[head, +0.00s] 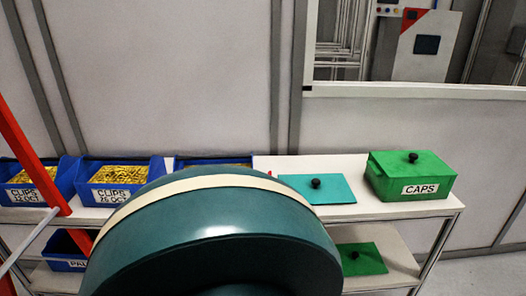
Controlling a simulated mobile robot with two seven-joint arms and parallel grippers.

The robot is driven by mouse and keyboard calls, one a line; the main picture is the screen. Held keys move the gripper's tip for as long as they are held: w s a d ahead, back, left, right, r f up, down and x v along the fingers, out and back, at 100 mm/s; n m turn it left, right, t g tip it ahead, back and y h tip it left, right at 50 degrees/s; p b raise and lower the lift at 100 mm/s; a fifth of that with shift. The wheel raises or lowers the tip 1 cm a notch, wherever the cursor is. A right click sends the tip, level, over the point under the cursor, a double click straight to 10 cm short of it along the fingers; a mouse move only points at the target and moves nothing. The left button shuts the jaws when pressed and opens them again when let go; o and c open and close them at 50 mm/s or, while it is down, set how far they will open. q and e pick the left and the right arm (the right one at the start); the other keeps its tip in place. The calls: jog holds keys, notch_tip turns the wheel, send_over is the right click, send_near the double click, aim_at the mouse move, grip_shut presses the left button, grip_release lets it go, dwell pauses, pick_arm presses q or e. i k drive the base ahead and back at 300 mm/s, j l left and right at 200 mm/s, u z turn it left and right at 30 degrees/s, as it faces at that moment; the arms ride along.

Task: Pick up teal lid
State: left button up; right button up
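The teal lid (336,190) is a flat, thin plate with a black round knob near its left-middle. It lies on the white top shelf (390,210), right of the centre of the head view, apart from the green box to its right. Nothing is holding it. Neither of my grippers shows in this view.
A large dark teal rounded shape with a cream band (215,222) fills the lower centre and hides part of the shelves. A green CAPS box (410,178) stands at the right, and blue bins (118,180) at the left. A green lid (362,259) lies on the lower shelf.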

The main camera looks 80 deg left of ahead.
aim_at(321, 188)
jog(key=u, duration=2)
